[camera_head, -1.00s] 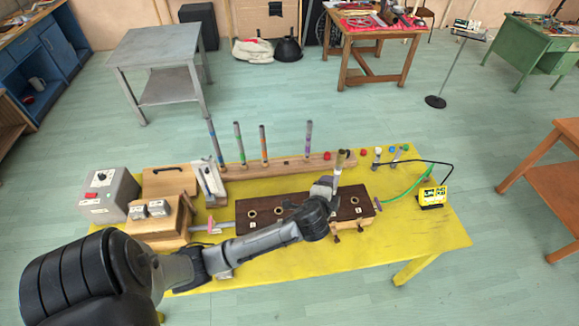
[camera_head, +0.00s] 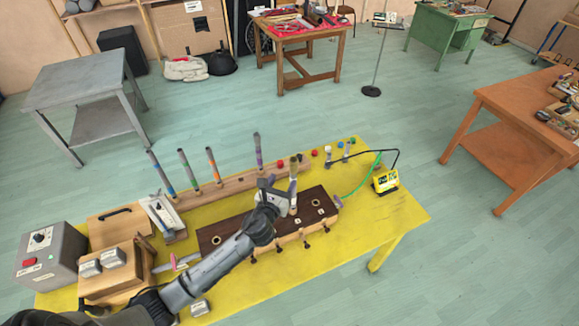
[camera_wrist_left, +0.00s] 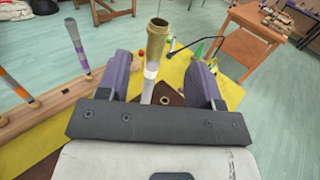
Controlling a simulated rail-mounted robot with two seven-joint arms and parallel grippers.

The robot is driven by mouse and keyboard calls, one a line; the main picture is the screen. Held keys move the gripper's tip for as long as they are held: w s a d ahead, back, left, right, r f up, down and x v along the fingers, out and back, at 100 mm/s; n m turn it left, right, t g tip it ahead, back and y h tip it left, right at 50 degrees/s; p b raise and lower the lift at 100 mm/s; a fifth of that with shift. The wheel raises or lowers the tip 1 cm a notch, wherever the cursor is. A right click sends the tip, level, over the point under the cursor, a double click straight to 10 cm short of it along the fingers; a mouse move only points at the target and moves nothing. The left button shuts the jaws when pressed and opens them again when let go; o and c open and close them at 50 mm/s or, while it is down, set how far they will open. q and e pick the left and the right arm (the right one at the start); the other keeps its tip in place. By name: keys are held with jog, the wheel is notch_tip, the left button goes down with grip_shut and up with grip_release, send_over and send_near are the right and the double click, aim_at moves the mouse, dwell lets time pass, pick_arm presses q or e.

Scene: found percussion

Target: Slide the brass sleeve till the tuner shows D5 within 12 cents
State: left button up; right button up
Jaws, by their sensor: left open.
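The brass sleeve (camera_wrist_left: 157,42) sits on the top end of a pale upright tube (camera_wrist_left: 150,80). In the head view the sleeve (camera_head: 294,164) and tube stand at the dark wooden block (camera_head: 230,226). My left gripper (camera_wrist_left: 160,72) is open, with one finger on each side of the tube below the brass sleeve. Gaps show between fingers and tube. In the head view the left gripper (camera_head: 279,188) is just left of the tube. The yellow tuner (camera_head: 385,181) stands at the table's right; its reading is too small to make out. My right gripper is out of view.
Several colour-banded tubes (camera_head: 188,167) stand in a wooden rail (camera_head: 235,180) behind the block. A grey control box (camera_head: 48,256) and wooden boxes crowd the yellow table's left. A green cable (camera_head: 362,177) runs near the tuner. The front right of the table is clear.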

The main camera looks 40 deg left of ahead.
aim_at(295, 158)
pick_arm(q)
jog(key=x, duration=1.2)
jog(key=shift+w+b, duration=0.15)
jog(key=shift+b, duration=0.15)
jog(key=shift+a, duration=0.1)
jog(key=c, duration=1)
jog(key=shift+f+b, duration=0.4)
jog(key=shift+f, duration=0.05)
jog(key=o, duration=1)
